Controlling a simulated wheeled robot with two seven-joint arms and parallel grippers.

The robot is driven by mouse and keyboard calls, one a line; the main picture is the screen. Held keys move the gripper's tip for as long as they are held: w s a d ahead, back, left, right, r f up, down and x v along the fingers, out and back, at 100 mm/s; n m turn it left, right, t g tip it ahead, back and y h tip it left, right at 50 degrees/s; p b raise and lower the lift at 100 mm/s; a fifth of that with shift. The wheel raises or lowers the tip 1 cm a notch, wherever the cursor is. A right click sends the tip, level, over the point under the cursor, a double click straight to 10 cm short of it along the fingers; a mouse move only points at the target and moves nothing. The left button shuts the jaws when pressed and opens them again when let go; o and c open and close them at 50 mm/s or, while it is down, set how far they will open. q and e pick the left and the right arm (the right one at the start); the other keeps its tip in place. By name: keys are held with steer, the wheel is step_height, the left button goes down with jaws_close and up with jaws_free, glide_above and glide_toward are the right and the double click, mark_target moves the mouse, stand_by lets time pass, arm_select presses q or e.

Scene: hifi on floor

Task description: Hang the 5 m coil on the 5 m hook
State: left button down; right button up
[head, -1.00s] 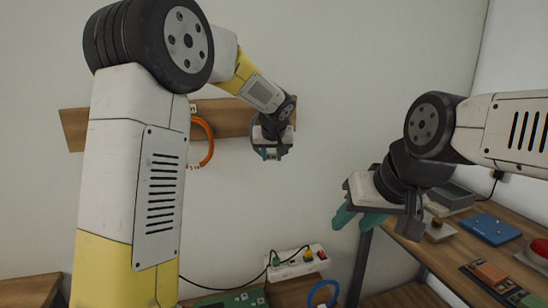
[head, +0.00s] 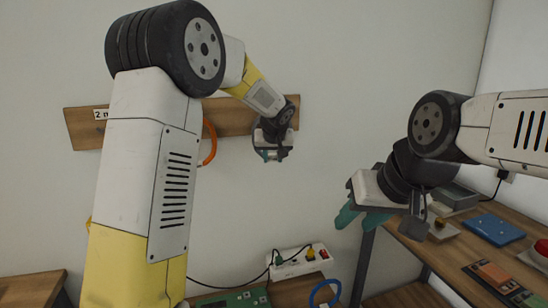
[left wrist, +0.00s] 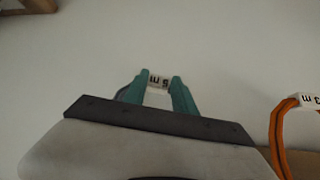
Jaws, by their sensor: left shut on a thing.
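My left gripper (head: 272,154) is in front of the right end of the wooden hook board (head: 235,118) on the wall. In the left wrist view its teal fingers (left wrist: 158,92) are shut on a white tag reading "5 m" (left wrist: 158,80), which I take as the 5 m coil's tag. The rest of that coil is mostly hidden; a dark curved edge shows beside one finger. The 5 m hook cannot be made out behind the gripper. My right gripper (head: 361,217) is empty, its teal fingers apart, near the workbench.
An orange coil (head: 209,143) hangs on the board; its tag reads "3 m" in the left wrist view (left wrist: 309,100). A "2 m" label (head: 101,114) is at the board's left. Below are a power strip (head: 298,262), a blue coil (head: 325,293) and a green circuit board (head: 232,303). The workbench (head: 440,258) stands right.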

arm_select(q)
steer(key=c, duration=0.9)
jaws_free()
steer(key=v, duration=0.8)
steer(key=shift+f, duration=3.6)
steer(key=shift+s+d, duration=0.6)
steer(key=shift+s, duration=1.3)
steer(key=shift+s+d, duration=0.6)
steer(key=shift+s, duration=1.25)
steer(key=shift+s+d, duration=0.6)
steer(key=shift+s, duration=1.3)
